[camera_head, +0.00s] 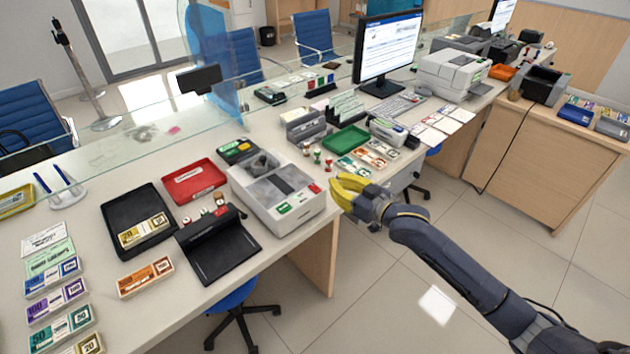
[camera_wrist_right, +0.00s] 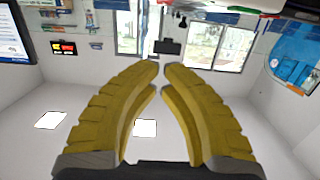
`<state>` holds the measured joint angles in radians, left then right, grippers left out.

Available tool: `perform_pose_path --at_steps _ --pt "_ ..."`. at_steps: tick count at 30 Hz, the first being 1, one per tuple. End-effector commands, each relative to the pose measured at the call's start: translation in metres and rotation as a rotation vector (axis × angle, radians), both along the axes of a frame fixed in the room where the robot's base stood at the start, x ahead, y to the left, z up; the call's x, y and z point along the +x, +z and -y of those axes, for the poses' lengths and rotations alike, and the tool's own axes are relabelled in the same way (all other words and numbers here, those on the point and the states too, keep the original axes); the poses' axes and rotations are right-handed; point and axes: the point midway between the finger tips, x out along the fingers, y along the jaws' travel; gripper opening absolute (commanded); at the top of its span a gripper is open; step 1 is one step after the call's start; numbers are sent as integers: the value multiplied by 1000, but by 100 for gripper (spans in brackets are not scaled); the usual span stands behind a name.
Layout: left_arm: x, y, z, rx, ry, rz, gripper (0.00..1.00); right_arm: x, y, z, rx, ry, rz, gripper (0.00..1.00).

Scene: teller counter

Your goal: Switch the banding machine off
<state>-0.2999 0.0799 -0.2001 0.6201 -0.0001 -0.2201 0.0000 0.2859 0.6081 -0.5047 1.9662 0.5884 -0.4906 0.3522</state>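The banding machine (camera_head: 262,200) is a light grey box with a dark slot on the counter, left of my right gripper. A green button (camera_head: 284,208) and a smaller red button (camera_head: 314,188) sit on its front top edge. My right gripper (camera_head: 335,190) has yellow fingers and is just right of the machine's red-button corner, apart from it as far as I can tell. In the right wrist view its fingertips (camera_wrist_right: 161,66) nearly meet, with a thin gap and nothing between them. The machine is not clear in that view. My left gripper is not in view.
A black device (camera_head: 218,245), a red tray (camera_head: 194,182) and a black tray (camera_head: 120,222) crowd the counter on the left. Small stamps (camera_head: 317,156), a green tray (camera_head: 345,139) and banknote bundles lie behind the gripper. A glass screen runs along the back. Open floor lies at front right.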

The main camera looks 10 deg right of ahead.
Motion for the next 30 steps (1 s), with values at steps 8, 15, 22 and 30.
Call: perform_pose_path --at_steps 8,15,22,30 --pt "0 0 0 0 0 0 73 39 -5 -25 1 0 1 0" --pt "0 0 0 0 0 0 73 73 -10 -47 1 1 1 0" --pt "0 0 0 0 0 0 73 78 -36 -49 -1 0 -2 0" --pt "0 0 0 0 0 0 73 79 -50 -50 -1 0 0 0"
